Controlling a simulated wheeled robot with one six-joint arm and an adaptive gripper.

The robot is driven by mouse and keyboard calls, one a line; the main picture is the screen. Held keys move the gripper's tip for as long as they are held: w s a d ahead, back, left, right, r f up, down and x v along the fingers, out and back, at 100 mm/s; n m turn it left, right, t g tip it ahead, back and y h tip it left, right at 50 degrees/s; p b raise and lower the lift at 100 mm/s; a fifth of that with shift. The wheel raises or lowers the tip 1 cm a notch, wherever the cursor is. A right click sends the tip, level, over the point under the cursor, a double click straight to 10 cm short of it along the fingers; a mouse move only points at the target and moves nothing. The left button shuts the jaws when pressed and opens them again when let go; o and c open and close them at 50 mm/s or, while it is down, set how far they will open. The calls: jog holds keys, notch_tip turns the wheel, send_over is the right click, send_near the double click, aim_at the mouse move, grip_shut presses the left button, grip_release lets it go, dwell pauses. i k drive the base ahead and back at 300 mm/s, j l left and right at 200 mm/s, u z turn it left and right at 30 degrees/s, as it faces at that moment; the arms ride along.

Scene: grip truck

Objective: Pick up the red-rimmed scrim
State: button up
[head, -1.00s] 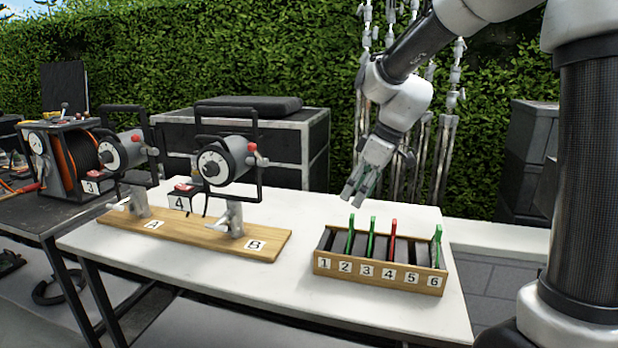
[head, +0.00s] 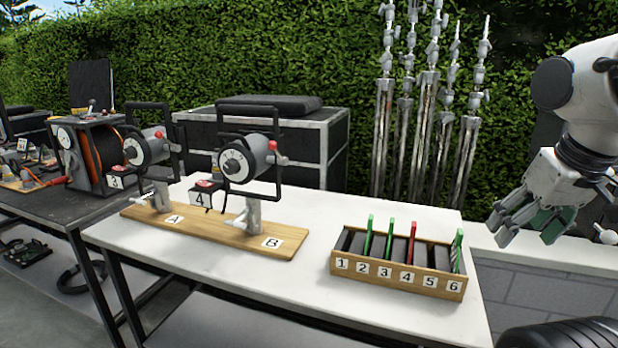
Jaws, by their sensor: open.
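The red-rimmed scrim (head: 412,241) stands upright in the wooden slotted box (head: 398,284) on the white table. It sits behind label 4, and only its thin red edge shows above the box. Green-rimmed scrims stand behind label 2 (head: 367,238), label 3 (head: 389,240) and label 6 (head: 459,247). My gripper (head: 527,230) is open and empty, with its fingers pointing down. It appears to the right of the box in the picture, clear of the scrims.
Two lamps (head: 248,158) are clamped on a wooden board labelled A and B, left of the box. A dark table (head: 50,212) with a cable reel stands further left. Metal stands (head: 427,130) rise behind the white table. The table's front middle is clear.

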aim_at(413, 227)
jog(key=i+j+z, duration=0.15)
jog(key=j+z, duration=0.6)
jog(key=j, duration=0.15)
jog(key=i+j, duration=0.05)
